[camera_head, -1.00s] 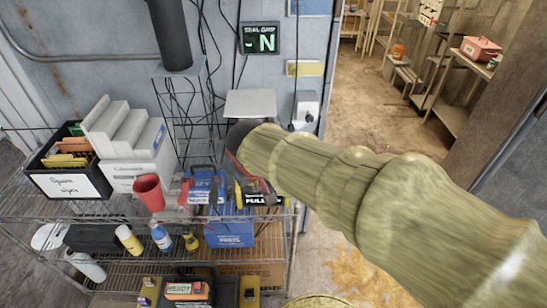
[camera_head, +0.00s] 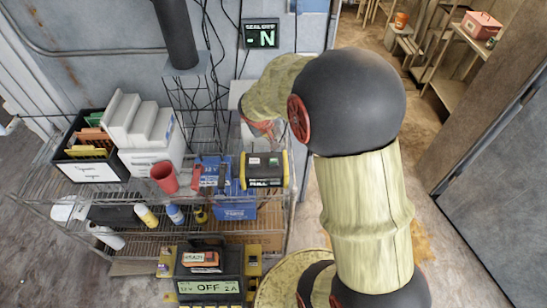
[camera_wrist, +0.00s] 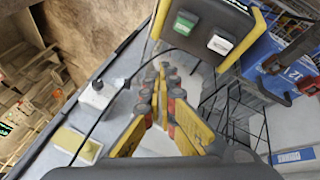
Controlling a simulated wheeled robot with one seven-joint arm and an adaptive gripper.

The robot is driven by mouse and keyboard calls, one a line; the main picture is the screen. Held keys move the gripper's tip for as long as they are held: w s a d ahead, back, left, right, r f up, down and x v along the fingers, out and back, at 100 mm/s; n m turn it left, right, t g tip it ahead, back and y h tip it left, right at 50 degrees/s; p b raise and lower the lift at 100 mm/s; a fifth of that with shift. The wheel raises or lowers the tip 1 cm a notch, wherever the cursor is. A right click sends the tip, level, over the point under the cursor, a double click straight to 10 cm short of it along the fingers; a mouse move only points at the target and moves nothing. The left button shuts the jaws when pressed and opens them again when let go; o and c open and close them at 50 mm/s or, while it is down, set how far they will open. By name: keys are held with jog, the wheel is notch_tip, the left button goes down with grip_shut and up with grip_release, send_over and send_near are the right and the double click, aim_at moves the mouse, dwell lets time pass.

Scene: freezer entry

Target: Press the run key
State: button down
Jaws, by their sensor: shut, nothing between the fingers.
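A black unit with yellow side guards (camera_head: 264,170) stands on the upper wire shelf; its small screen text is hard to read. In the wrist view this unit (camera_wrist: 205,18) shows a green key (camera_wrist: 184,23) and a white key (camera_wrist: 220,44); I cannot read which is the run key. My gripper (camera_wrist: 165,68) is shut and empty, its tips below the unit in the wrist picture and seemingly apart from it. In the head view my arm hides the fingers.
A blue 12 V battery (camera_head: 213,171), red cup (camera_head: 164,178), white stepped box (camera_head: 147,160) and black bin (camera_head: 88,170) share the wire shelf. The doorway at right has clear floor.

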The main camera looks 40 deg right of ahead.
jog(key=b, duration=0.5)
send_over(274, 161)
jog(key=w, duration=0.2)
notch_tip(274, 161, down, 8)
jog(key=shift+s+d, duration=0.1)
jog(key=shift+d, duration=0.05)
jog(key=shift+f+b, duration=0.4)
jog(key=shift+b, duration=0.25)
jog(key=shift+f, duration=0.15)
dwell(0.6)
jog(key=shift+f+b, duration=0.25)
jog(key=shift+b, duration=0.45)
jog(key=shift+f+b, duration=0.45)
jog(key=shift+b, duration=0.1)
dwell(0.5)
jog(key=shift+r, duration=0.15)
jog(key=shift+r+p, duration=0.5)
jog(key=shift+r, duration=0.25)
